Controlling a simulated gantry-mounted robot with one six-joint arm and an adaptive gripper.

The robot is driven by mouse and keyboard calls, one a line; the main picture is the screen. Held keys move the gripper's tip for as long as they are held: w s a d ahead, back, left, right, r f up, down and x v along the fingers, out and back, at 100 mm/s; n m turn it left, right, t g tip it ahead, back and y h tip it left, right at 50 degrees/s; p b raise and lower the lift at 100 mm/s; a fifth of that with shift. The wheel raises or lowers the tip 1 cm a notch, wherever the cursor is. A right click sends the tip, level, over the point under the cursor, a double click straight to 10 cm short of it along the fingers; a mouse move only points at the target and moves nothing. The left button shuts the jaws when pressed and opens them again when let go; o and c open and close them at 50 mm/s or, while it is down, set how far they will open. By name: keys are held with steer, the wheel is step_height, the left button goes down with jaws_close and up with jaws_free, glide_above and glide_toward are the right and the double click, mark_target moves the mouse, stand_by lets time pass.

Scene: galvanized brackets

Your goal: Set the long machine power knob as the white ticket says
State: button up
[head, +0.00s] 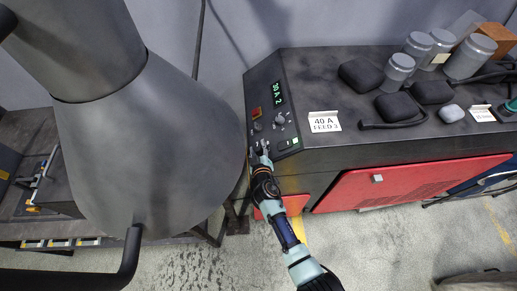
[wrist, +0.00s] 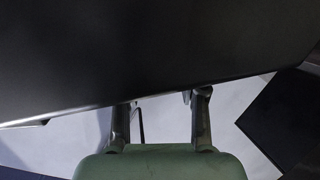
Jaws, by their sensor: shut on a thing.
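The long machine (head: 340,155) is dark grey, with a sloped control panel (head: 268,88) at its left end. A green display on the panel (head: 278,93) seems to read 30 A 2. The white ticket (head: 324,122) on top reads 40 A, FEED 3. My gripper (head: 262,147) is at the panel's lower edge, shut on what looks like a knob there. The gripper mostly hides that knob, so its pointer cannot be read. In the wrist view my gripper's fingers (wrist: 160,105) stand apart and their tips pass behind the dark machine edge.
Grey canisters (head: 398,70) and dark blocks (head: 361,74) stand on the machine top. A large grey cone (head: 150,140) stands at left.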

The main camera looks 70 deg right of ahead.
steer(key=f+b, duration=0.1)
steer(key=b, duration=0.3)
steer(key=shift+w+m+h, duration=0.1)
steer(key=shift+m+h, duration=0.2)
steer(key=b, duration=0.3)
steer(key=m+g+h+b, duration=0.1)
steer(key=b, duration=0.3)
steer(key=shift+a+f+h, duration=0.1)
steer(key=shift+f+h, duration=0.2)
steer(key=shift+f, duration=0.05)
steer(key=m+g+h+b, duration=0.1)
steer(key=b, duration=0.4)
steer(key=m+g+h+b, duration=0.1)
steer(key=b, duration=0.4)
steer(key=shift+r+m+g, duration=0.2)
steer(key=shift+m+g, duration=0.1)
steer(key=b, duration=0.1)
steer(key=m+g+h+b, duration=0.1)
steer(key=b, duration=0.1)
steer(key=shift+r, duration=0.45)
steer(key=o, duration=1.1)
steer(key=shift+o, duration=0.2)
steer(key=shift+r, duration=0.15)
